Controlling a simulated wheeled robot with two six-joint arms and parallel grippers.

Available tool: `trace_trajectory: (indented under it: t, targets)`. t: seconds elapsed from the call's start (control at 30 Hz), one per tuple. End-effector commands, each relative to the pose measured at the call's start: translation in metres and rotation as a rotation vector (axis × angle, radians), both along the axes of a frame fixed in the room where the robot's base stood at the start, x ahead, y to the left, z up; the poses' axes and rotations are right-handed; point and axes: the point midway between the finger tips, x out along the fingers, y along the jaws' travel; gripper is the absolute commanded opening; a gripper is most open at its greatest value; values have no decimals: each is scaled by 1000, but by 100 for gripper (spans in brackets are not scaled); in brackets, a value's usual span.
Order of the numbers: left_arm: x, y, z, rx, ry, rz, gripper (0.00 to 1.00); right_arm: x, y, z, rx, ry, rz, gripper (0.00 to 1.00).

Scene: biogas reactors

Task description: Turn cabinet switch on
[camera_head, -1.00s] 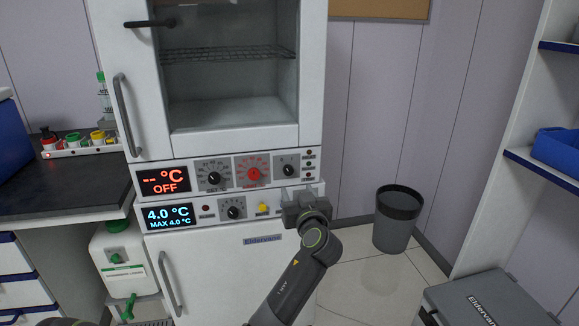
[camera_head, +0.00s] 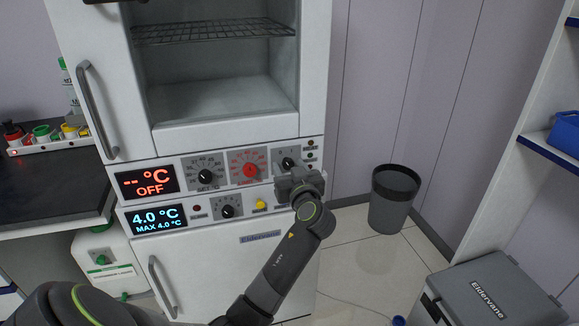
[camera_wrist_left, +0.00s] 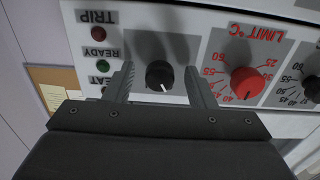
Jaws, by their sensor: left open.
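The cabinet's upper control panel (camera_head: 220,170) has a red display (camera_head: 150,183) reading "-- °C OFF". The black cabinet switch knob (camera_head: 288,162) is at the panel's right end, partly covered by my gripper in the head view. My left gripper (camera_head: 293,174) is open in front of it. In the left wrist view, which is upside down, the knob (camera_wrist_left: 160,75) shows between the two open fingers, with a gap on each side. Its white mark points down and slightly right there. The right gripper is out of view.
Beside the switch are a red limit knob (camera_head: 250,169) and a black dial (camera_head: 205,176). Below are a blue display (camera_head: 156,217), a small dial (camera_head: 227,211) and a yellow button (camera_head: 260,205). A bin (camera_head: 393,200) and a grey case (camera_head: 485,295) stand at right.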

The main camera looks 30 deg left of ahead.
Motion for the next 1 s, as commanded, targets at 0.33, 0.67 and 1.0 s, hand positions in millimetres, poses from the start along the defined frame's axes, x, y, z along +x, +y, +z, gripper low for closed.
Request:
trace_trajectory:
  t: [0.33,0.67,1.0]
  targets:
    - [0,0,0,0,0,0,14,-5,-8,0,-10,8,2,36]
    - [0,0,1,19,23,0,6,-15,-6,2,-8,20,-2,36]
    - [0,0,2,152,179,-1,6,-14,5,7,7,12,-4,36]
